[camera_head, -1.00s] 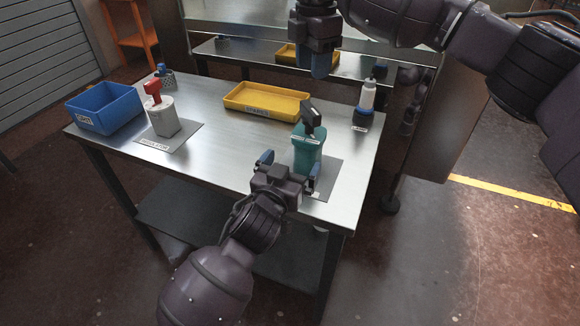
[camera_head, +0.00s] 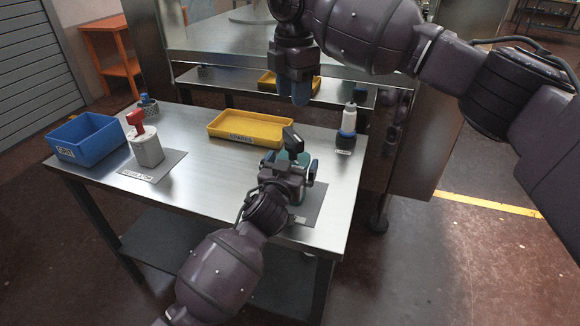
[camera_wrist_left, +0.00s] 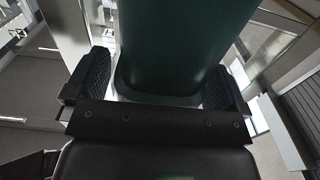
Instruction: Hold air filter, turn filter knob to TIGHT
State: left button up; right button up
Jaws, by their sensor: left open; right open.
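The air filter is a teal body (camera_head: 284,154) with a black knob (camera_head: 292,138) on top, standing upright on a grey mat at the table's near right. My left gripper (camera_head: 290,164) is open with its fingers on either side of the body, and it hides most of the filter in the head view. In the left wrist view, the dark green body (camera_wrist_left: 165,45) stands between the two padded fingers (camera_wrist_left: 160,88), with a gap at each side. My right gripper (camera_head: 300,90) is open and empty, pointing down above the table's back edge, apart from the knob. Knob markings are unreadable.
A grey unit with a red handle (camera_head: 146,148) stands on a mat at the left, beside a blue bin (camera_head: 88,148). A yellow tray (camera_head: 250,141) lies at the back middle. A white and blue bottle (camera_head: 348,122) stands at the back right. The table's front middle is clear.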

pick_arm(q)
jog(key=shift+c, duration=0.5)
jog(key=c, duration=1)
jog(key=o, duration=0.6)
jog(key=c, duration=0.5)
jog(key=shift+o, duration=0.2)
